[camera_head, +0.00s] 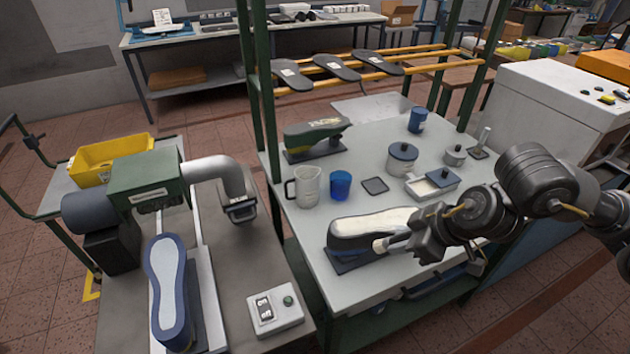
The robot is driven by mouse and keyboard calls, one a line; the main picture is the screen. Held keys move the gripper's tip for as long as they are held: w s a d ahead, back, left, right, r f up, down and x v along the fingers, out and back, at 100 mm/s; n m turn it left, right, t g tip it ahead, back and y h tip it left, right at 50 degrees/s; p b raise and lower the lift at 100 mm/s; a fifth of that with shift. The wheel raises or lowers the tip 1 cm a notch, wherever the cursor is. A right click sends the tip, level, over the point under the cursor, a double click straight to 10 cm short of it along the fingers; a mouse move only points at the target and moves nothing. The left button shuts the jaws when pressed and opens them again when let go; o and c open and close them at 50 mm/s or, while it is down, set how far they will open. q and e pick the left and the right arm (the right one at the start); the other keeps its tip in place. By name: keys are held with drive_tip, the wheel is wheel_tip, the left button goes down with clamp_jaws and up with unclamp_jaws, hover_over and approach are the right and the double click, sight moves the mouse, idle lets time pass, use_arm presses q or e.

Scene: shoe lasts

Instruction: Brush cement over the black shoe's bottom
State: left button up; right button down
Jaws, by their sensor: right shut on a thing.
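The black shoe (345,246) lies bottom up on a dark stand (352,263) near the front of the grey table. Its bottom (375,222) faces up and looks cream-white. My right gripper (412,242) comes in from the right, at the near right side of the shoe. It is shut on a brush (381,245), whose pale tip points left against or just in front of the shoe's near side; whether it touches cannot be told. The gripper hides most of the brush and the shoe's right end. My left gripper is out of view.
A dark green shoe (317,134) is at the back left. A machine with a blue shoe (185,276) stands left.

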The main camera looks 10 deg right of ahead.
sight(384, 243)
drive_tip(key=shift+r, duration=0.15)
drive_tip(key=a+r+p, duration=0.1)
drive_tip(key=p, duration=0.1)
drive_tip(key=w+a+r+p, duration=0.1)
drive_tip(key=r+p, duration=0.1)
drive_tip(key=w+a+r+p, duration=0.1)
drive_tip(key=p, duration=0.1)
drive_tip(key=shift+r, duration=0.2)
drive_tip(key=w+a+r+p, duration=0.3)
drive_tip(key=a+p, duration=0.3)
drive_tip(key=p, duration=0.2)
drive_tip(key=shift+w+r+n+y, duration=0.2)
drive_tip(key=shift+r+n+y, duration=0.1)
drive_tip(key=shift+n, duration=0.1)
drive_tip(key=shift+w+a+f, duration=0.1)
drive_tip(key=shift+f, duration=0.1)
